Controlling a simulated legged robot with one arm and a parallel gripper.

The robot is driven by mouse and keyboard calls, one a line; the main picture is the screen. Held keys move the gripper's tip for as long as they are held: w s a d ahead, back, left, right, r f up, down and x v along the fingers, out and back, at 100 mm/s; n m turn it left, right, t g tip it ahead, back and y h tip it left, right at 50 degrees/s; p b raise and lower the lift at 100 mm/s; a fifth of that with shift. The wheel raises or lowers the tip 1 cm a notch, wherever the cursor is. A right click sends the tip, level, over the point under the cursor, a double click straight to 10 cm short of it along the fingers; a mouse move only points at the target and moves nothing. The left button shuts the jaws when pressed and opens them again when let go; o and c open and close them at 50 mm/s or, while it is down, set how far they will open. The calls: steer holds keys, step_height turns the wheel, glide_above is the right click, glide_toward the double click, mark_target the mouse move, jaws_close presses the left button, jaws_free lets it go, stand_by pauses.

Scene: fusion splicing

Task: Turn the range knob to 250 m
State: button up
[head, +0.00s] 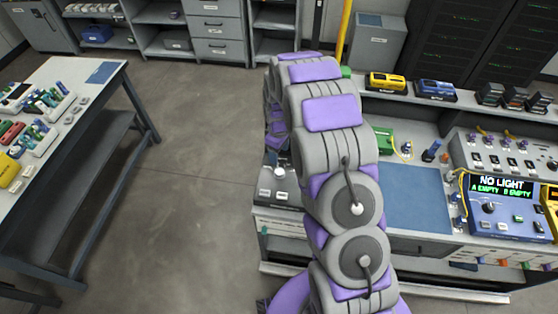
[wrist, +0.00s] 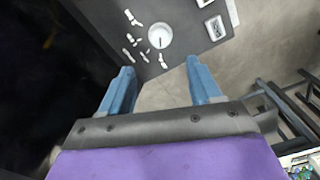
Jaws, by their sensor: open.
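A round white knob (wrist: 160,36) sits on a dark panel (wrist: 182,50) in the wrist view. Its face has a short dark mark, and several small white labels lie around its left side, too small to read. The knob also shows in the head view (head: 279,172), at the left end of the bench beside my arm. My gripper (wrist: 160,66) is open and empty. Its two blue fingers point toward the knob, which lies beyond the fingertips, between their lines, and appears untouched. My arm hides the gripper in the head view.
Two white-framed plates (wrist: 214,27) lie right of the knob. A blue mat (head: 415,198) covers the bench right of my arm. A blue device (head: 505,210) reads "NO LIGHT". A side table (head: 95,80) stands left across clear floor.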

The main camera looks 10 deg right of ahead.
step_height(320, 180, up, 6)
stand_by(0.7)
steer(key=s+r+m+b, duration=0.1)
steer(key=s+r+m, duration=0.1)
steer(key=s+r, duration=0.5)
steer(key=s+r+m+b, duration=0.2)
steer(key=s+r, duration=0.3)
steer(key=s, duration=0.5)
steer(key=s+r+m+g+b, duration=0.1)
steer(key=s+m+b, duration=0.2)
steer(key=s, duration=2.1)
steer(key=shift+s+m+g, duration=0.15)
steer(key=shift+m+g, duration=0.25)
steer(key=shift+m, duration=0.7)
steer(key=shift+a+r, duration=0.1)
